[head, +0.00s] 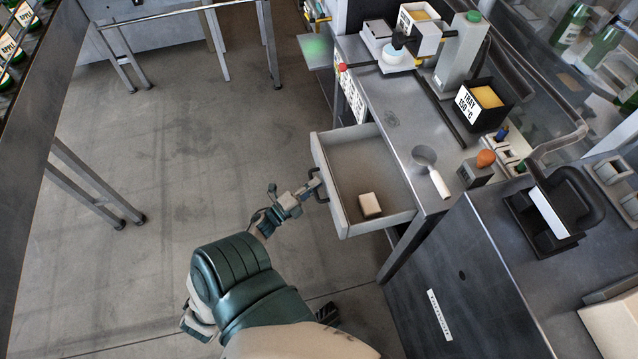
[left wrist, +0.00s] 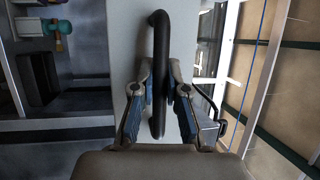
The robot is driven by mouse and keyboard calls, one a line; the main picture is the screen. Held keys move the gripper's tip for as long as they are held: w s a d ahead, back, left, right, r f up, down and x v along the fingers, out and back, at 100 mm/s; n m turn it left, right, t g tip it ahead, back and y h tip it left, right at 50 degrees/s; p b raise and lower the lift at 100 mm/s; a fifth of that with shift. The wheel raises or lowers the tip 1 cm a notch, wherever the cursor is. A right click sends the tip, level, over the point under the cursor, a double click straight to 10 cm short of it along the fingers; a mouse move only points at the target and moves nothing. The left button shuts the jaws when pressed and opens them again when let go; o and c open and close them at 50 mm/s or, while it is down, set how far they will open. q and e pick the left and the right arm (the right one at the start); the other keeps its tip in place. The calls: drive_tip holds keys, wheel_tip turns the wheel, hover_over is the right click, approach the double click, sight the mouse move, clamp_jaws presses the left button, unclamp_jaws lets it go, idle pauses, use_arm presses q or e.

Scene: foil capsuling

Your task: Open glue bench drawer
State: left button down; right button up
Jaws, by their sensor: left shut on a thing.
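The glue bench drawer (head: 347,168) is pulled out from the bench, and its inside shows. A small pale block (head: 370,205) lies in it near the front right corner. My left gripper (head: 312,184) is at the drawer's front, shut on the dark drawer handle (head: 320,188). In the left wrist view the black handle (left wrist: 158,45) runs upright between the two fingers (left wrist: 159,92), with the pale drawer front (left wrist: 128,60) behind it. My right gripper is not in view.
A dark cabinet (head: 450,270) stands at the lower right. The floor (head: 180,130) left of the drawer is clear.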

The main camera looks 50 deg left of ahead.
use_arm(q)
drive_tip(key=shift+s+f, duration=0.1)
drive_tip(key=shift+f, duration=0.2)
drive_tip(key=c, duration=1.4)
unclamp_jaws()
drive_tip(key=shift+c, duration=0.2)
drive_tip(key=shift+r, duration=0.15)
drive_tip(key=s+f, duration=0.2)
drive_tip(key=s, duration=0.9)
drive_tip(key=shift+s, duration=0.35)
drive_tip(key=shift+w+f, duration=0.1)
drive_tip(key=shift+f, duration=0.05)
